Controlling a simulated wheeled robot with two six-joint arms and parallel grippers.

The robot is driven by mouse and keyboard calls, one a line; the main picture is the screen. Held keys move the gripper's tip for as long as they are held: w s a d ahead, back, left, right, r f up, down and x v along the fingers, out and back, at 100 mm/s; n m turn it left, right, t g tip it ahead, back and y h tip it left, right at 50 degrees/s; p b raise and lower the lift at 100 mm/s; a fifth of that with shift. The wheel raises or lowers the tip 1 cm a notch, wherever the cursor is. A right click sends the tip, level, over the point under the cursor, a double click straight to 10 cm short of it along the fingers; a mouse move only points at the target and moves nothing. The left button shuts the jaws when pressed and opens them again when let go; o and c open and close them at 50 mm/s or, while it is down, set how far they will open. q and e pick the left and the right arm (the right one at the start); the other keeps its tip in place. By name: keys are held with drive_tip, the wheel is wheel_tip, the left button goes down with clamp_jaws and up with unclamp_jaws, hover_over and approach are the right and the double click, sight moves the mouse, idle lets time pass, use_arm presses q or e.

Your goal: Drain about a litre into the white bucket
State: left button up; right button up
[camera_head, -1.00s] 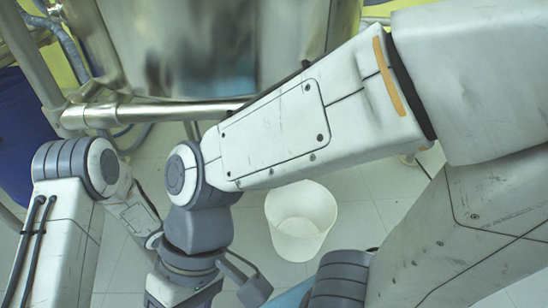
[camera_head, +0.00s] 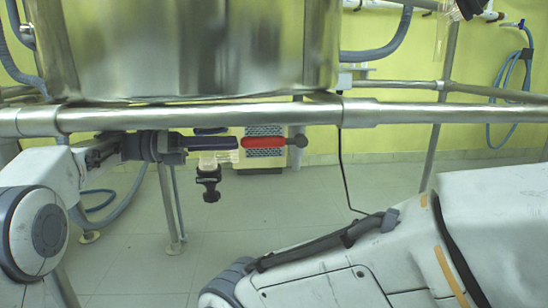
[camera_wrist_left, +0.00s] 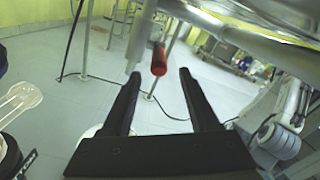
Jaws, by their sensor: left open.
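The drain valve has a red handle (camera_head: 263,142) under the steel vessel (camera_head: 180,50). Its clear body and black outlet (camera_head: 208,185) hang below, just left of the handle. My left gripper (camera_head: 232,143) comes in level from the left, with its fingertips close to the handle's left end. In the left wrist view my left gripper (camera_wrist_left: 160,74) is open, and the red handle (camera_wrist_left: 159,60) shows in the gap, beyond the tips; I cannot tell any contact. A pale rim, perhaps the white bucket (camera_wrist_left: 91,131), is mostly hidden behind a finger. My right gripper is not in view.
A steel frame rail (camera_head: 400,112) runs across just above the valve. A frame leg (camera_head: 167,205) stands left of the outlet. My right arm fills the lower right. The tiled floor (camera_head: 240,245) below the valve looks clear in the head view.

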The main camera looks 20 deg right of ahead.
sight(278, 142)
use_arm(q)
drive_tip(key=x, duration=0.8)
drive_tip(key=shift+d+f, duration=0.1)
drive_tip(key=shift+d, duration=0.3)
clamp_jaws()
drive_tip(key=shift+s, duration=0.1)
idle(0.7)
